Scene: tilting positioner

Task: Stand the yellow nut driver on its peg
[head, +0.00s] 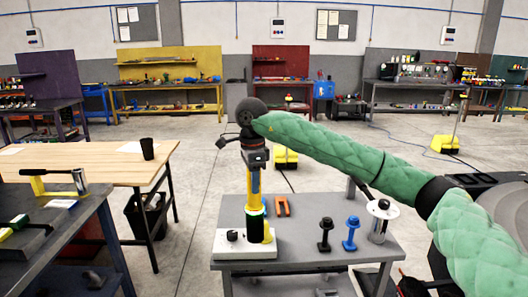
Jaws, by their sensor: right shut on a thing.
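My right gripper (255,166) points down and is shut on the yellow nut driver (254,188), which is upright. The nut driver is above the white-based tilting positioner (222,249) on the grey table. Its lower end meets a dark green and black cylinder (255,228) on that base; I cannot tell whether it is seated on a peg or only in front of or above it. The peg itself is not distinguishable. A black knob (232,236) is on the base's left side. My left gripper is not in view.
On the grey table (310,255), orange-handled pliers (282,206) lie behind the positioner. A black upright piece (325,235), a blue one (350,233) and a silver-and-white stand (381,222) are to its right. A wooden table (110,165) is at left.

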